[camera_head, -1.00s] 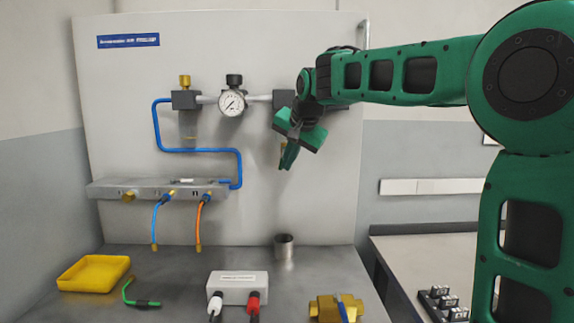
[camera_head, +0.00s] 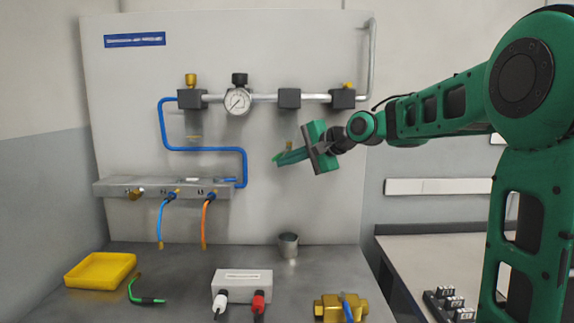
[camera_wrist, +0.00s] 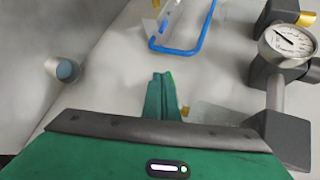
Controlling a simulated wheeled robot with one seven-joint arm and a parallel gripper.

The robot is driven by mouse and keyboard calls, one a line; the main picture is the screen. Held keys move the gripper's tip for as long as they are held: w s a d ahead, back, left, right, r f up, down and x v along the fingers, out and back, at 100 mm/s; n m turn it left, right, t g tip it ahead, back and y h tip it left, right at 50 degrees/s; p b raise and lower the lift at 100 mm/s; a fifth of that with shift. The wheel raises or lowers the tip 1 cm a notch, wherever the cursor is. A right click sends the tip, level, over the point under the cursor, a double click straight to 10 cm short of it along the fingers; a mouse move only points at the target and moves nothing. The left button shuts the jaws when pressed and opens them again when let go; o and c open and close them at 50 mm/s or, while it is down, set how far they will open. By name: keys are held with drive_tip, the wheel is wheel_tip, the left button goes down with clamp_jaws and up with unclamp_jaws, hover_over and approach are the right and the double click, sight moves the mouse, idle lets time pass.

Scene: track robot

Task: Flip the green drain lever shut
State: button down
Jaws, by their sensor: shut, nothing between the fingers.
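My gripper (camera_head: 280,159) is in front of the panel, below the grey block right of the gauge. Its green fingers are together, empty, and point left. In the wrist view the shut fingers (camera_wrist: 163,80) point toward the panel. A small brass piece (camera_head: 290,146) shows just behind the fingers in the head view. I cannot clearly make out the green drain lever. A brighter green spot shows at the fingertips in the wrist view, but I cannot tell whether it is the lever or whether anything is touched.
The pressure gauge (camera_head: 237,101) and grey blocks (camera_head: 289,98) line the pipe above. A blue tube (camera_head: 200,149) runs down to the manifold (camera_head: 110,189). A metal cup (camera_head: 288,246), yellow tray (camera_head: 100,271), white box (camera_head: 243,284) and brass valve (camera_head: 328,308) stand on the bench below.

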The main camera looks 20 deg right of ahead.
drive_tip(key=shift+a, duration=0.15)
drive_tip(key=y, duration=0.1)
drive_tip(key=m+t+y, duration=0.2)
drive_tip(key=shift+w+a+r, duration=0.15)
drive_tip(key=shift+a+r, duration=0.1)
drive_tip(key=shift+a, duration=0.1)
drive_tip(key=shift+f, duration=0.1)
drive_tip(key=s+d+f, duration=0.1)
drive_tip(key=s+d, duration=0.5)
drive_tip(key=s, duration=0.4)
drive_tip(key=shift+s+f, duration=0.15)
drive_tip(key=shift+f, duration=0.15)
